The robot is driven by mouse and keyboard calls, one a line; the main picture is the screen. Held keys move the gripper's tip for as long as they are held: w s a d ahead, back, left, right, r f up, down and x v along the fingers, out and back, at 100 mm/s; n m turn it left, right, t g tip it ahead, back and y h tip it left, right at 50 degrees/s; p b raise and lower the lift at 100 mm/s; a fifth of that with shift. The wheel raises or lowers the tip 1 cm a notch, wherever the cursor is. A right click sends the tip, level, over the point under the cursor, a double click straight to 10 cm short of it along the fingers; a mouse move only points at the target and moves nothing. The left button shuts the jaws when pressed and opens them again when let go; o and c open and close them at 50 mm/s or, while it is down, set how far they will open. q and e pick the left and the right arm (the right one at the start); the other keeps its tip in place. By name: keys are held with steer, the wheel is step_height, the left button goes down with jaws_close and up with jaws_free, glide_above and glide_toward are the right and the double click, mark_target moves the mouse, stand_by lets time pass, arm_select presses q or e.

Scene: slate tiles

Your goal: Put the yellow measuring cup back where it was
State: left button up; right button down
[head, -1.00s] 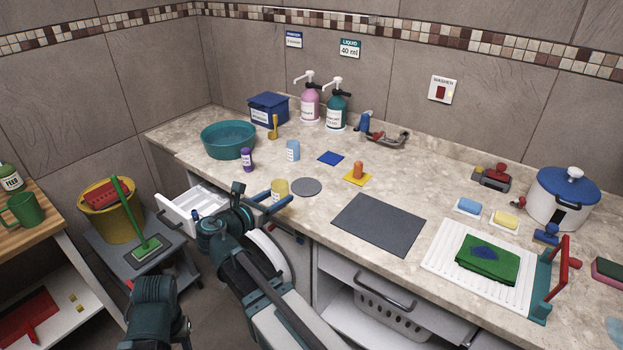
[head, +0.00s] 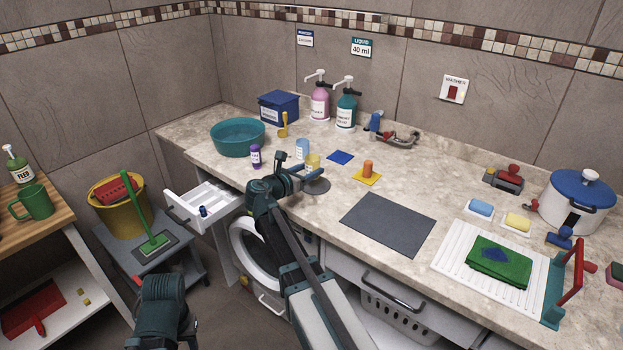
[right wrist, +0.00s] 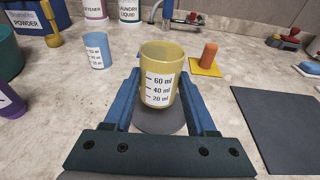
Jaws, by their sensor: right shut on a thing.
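The yellow measuring cup (head: 313,161) is between the fingers of my right gripper (head: 303,170), which is shut on it. In the right wrist view the cup (right wrist: 160,75) is upright, its 20, 40 and 60 ml marks facing the camera, between the blue fingers (right wrist: 160,100). A round grey disc (head: 318,187) lies on the counter close under the cup; it also shows in the right wrist view (right wrist: 160,124). I cannot tell the exact gap between cup and counter. My left gripper is out of view; only part of that arm shows.
A blue square (head: 341,157) and an orange peg on a yellow square (head: 367,178) lie to the right. An open drawer (head: 205,206) juts out below the counter.

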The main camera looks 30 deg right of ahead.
steer(key=shift+w+d, duration=0.15)
steer(key=shift+d, duration=0.1)
steer(key=f+b, duration=0.3)
steer(key=shift+w+d+f+b, duration=0.2)
steer(key=shift+d+f+b, duration=0.1)
steer(key=shift+f, duration=0.2)
steer(key=shift+c, duration=1)
jaws_free()
steer(key=shift+r, duration=0.15)
steer(key=shift+s+a+r, duration=0.1)
steer(key=shift+a+r, duration=0.05)
steer(key=shift+r, duration=0.05)
steer(key=p+v, duration=0.2)
steer(key=v, duration=0.9)
steer(key=shift+s+a, duration=0.2)
steer(key=shift+a, duration=0.15)
